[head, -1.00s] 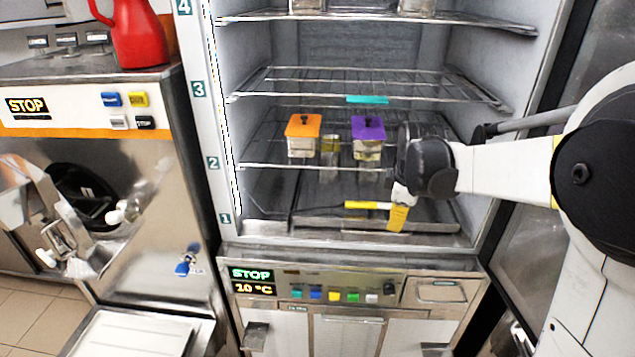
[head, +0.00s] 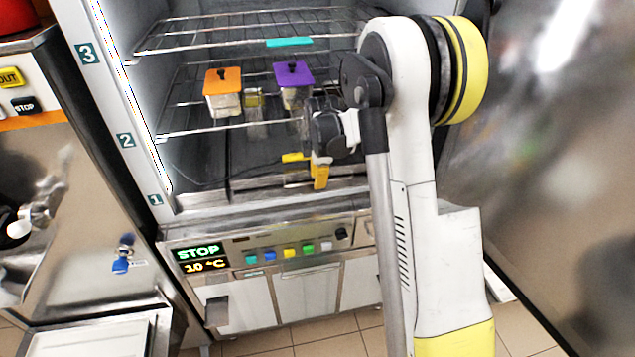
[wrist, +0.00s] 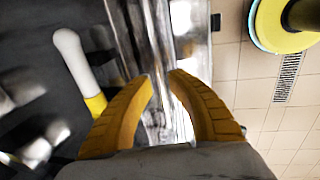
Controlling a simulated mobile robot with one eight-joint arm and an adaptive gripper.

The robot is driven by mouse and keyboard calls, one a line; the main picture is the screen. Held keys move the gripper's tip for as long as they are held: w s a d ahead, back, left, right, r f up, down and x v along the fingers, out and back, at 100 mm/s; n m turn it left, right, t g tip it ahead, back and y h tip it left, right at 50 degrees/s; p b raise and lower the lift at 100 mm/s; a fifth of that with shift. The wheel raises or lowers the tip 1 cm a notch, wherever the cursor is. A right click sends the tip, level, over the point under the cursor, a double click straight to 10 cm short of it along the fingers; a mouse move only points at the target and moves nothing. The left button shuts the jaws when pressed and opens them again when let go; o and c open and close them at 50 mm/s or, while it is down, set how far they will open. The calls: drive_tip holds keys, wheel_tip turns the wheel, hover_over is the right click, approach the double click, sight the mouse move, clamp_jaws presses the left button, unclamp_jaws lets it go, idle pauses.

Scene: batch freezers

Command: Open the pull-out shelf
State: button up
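The open freezer cabinet holds wire shelves. The level 3 shelf (head: 215,47) has a teal strip (head: 290,42) on its front edge. I cannot tell which shelf is the pull-out one; none visibly sticks out. My gripper (head: 306,168), with yellow fingers, is low at the cabinet's opening, below the level 2 shelf. In the wrist view its fingers (wrist: 160,77) are apart, with blurred metal beyond them and nothing clearly held.
My arm covers the cabinet's right side. A control panel (head: 265,251) reading STOP and 10 °C is below the opening. A steel machine (head: 75,190) stands at the left. Tiled floor (head: 345,335) shows below, and a blurred shiny surface (head: 560,190) fills the right.

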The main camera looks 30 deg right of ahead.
drive_tip(key=shift+w+f, duration=0.1)
drive_tip(key=shift+f, duration=0.15)
drive_tip(key=c, duration=0.4)
clamp_jaws()
drive_tip(key=shift+s, duration=0.2)
drive_tip(key=shift+o, duration=2)
unclamp_jaws()
drive_tip(key=shift+r, duration=0.1)
wheel_tip(320, 180, up, 12)
drive_tip(key=s, duration=0.2)
drive_tip(key=shift+a+f, duration=0.2)
drive_tip(key=shift+a, duration=0.2)
